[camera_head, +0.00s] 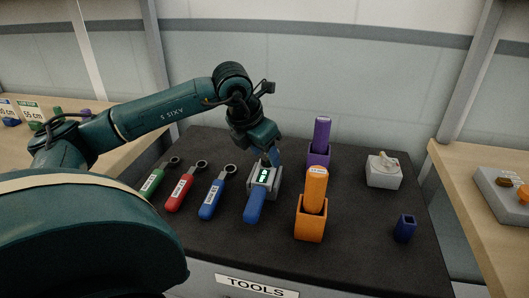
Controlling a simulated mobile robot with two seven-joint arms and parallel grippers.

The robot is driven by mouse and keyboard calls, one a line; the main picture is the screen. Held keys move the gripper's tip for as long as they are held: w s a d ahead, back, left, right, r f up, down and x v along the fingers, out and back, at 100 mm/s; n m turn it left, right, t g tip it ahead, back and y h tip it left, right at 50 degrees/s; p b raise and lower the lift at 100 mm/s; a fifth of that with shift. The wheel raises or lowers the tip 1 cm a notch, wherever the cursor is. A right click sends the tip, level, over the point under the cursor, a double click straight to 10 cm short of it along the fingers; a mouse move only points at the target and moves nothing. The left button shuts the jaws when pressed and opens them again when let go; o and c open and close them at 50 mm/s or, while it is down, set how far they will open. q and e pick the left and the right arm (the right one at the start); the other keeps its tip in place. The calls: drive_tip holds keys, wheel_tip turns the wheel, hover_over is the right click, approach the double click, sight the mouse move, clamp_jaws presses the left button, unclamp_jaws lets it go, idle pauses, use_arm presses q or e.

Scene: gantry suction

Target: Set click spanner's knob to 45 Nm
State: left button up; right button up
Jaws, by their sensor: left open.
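A blue-handled tool (255,205), which looks like the click spanner, rests in a grey cradle (276,185) on the dark bench top. A small lit green display (263,175) shows on the cradle, but its digits are too small to read. My left gripper (270,155) is open, pointing down at the far end of the tool and cradle. A bit of blue shows at its fingertips; I cannot tell whether they touch it. The knob cannot be made out clearly, as the gripper covers that end. My right gripper is not in view.
Green, red and blue ring spanners (213,193) lie left of the cradle. Orange (310,219) and purple (320,145) holders with upright handles stand to its right. A grey box with a knob (383,172) and an empty blue holder (405,228) are further right.

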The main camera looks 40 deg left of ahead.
use_arm(q)
drive_tip(key=p+v, duration=0.1)
drive_tip(key=v, duration=1.1)
drive_tip(key=shift+r, duration=0.25)
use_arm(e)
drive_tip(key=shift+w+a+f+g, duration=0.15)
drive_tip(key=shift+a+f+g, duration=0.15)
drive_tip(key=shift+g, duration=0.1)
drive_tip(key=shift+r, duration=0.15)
